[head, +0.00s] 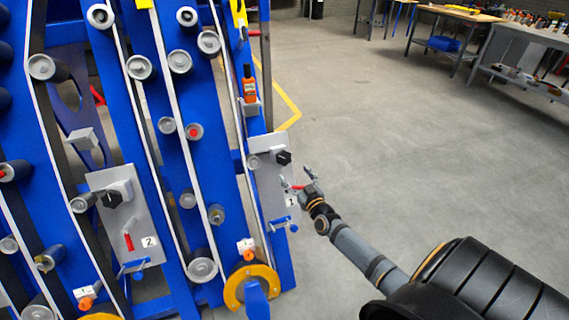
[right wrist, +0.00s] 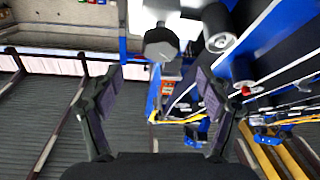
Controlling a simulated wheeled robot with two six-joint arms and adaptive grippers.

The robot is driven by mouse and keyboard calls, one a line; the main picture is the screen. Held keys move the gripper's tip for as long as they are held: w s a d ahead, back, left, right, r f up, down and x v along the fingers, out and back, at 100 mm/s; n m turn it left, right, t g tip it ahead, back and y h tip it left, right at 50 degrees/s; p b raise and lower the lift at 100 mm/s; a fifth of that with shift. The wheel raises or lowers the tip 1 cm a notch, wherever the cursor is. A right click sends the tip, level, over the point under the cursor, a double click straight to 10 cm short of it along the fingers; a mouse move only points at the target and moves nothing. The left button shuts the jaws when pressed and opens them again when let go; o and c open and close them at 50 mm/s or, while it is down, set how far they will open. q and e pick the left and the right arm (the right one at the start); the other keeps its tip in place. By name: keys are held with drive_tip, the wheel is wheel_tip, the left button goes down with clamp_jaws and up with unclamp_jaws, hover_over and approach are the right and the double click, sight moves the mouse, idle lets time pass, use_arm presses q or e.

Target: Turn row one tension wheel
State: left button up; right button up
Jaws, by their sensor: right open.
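A black lobed knob (head: 283,157), which looks like the row one tension wheel, sits on the grey plate (head: 268,180) labelled 1 at the right side of the blue frame. My right gripper (head: 297,178) is just below and right of this knob, with its fingers apart and nothing between them. In the right wrist view, the knob (right wrist: 161,44) shows large, ahead of and between the open fingers (right wrist: 158,75), and looks clear of both. A red handle on plate 1 is partly hidden by the gripper. My left gripper is not in view.
A second grey plate (head: 125,200) labelled 2 carries another black knob (head: 112,198) and a red handle (head: 128,241). An orange bottle (head: 249,88) stands above plate 1. Rollers and belts fill the blue frame (head: 212,120). The floor (head: 400,150) to the right is clear.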

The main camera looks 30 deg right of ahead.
sight(286, 162)
drive_tip(key=w, duration=0.1)
drive_tip(key=w+b, duration=0.1)
drive_tip(key=w, duration=0.1)
drive_tip(key=shift+w+d+f+b, duration=0.25)
drive_tip(key=shift+f+b, duration=0.05)
drive_tip(key=shift+b, duration=0.1)
drive_tip(key=w+b, duration=0.1)
drive_tip(key=w, duration=0.1)
drive_tip(key=w+b, duration=0.1)
drive_tip(key=w+d+b, duration=0.1)
drive_tip(key=w, duration=0.1)
drive_tip(key=shift+w, duration=0.3)
drive_tip(key=shift+w+r, duration=0.2)
drive_tip(key=shift+w, duration=0.15)
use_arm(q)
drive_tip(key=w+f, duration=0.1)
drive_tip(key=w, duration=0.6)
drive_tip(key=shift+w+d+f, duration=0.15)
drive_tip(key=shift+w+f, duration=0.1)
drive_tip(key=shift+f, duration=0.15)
use_arm(e)
drive_tip(key=shift+c, duration=0.5)
